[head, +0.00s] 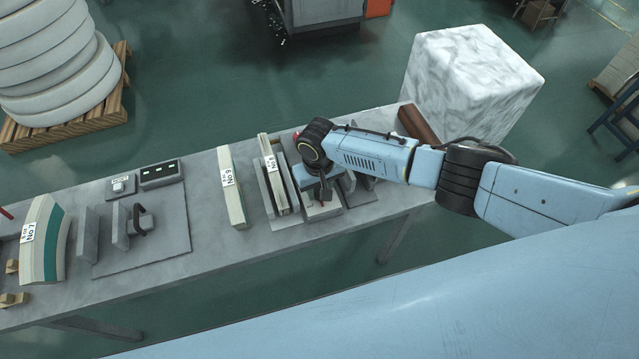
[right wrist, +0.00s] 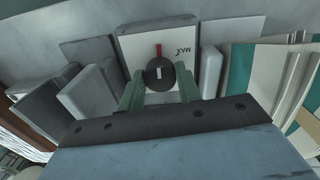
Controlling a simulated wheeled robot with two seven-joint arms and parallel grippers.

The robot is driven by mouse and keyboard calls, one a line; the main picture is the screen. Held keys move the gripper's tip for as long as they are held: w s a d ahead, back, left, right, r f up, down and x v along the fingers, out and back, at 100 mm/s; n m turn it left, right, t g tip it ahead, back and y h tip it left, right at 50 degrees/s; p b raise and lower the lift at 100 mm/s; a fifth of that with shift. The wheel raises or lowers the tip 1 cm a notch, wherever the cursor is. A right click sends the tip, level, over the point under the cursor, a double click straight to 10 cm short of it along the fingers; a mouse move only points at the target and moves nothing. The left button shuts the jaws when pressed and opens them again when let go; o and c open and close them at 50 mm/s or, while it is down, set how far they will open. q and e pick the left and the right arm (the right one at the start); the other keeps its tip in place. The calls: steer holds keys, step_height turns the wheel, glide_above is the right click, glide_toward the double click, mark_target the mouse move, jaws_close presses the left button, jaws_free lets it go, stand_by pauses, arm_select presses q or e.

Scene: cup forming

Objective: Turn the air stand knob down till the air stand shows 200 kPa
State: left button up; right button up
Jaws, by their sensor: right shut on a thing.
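The air stand (right wrist: 160,45) shows in the right wrist view as a pale panel with the word MAX and a red mark. Its dark round knob (right wrist: 160,73) with a white pointer mark sits at the front of the panel. My right gripper (right wrist: 160,90) is shut on the knob, one green finger on each side. In the head view my right arm (head: 318,160) covers the knob and much of the stand. No pressure reading is legible in either view. My left gripper is not in view.
A No 9 block (head: 231,190) and another labelled block (head: 268,160) stand to the left of my right gripper. A No 7 block (head: 46,245) with a green layer is at the far left of the bench (head: 200,290). A dark roll (head: 417,124) lies at the right end.

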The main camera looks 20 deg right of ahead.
steer(key=n, duration=0.6)
steer(key=shift+n+p, duration=0.3)
steer(key=shift+p, duration=0.1)
steer(key=n, duration=0.6)
steer(key=shift+w, duration=0.1)
steer(key=o, duration=1)
steer(key=shift+r, duration=0.1)
step_height(320, 180, up, 13)
steer(key=p, duration=0.1)
steer(key=shift+s+r+p, duration=0.15)
steer(key=shift+s+p, duration=0.05)
steer(key=shift+p, duration=0.1)
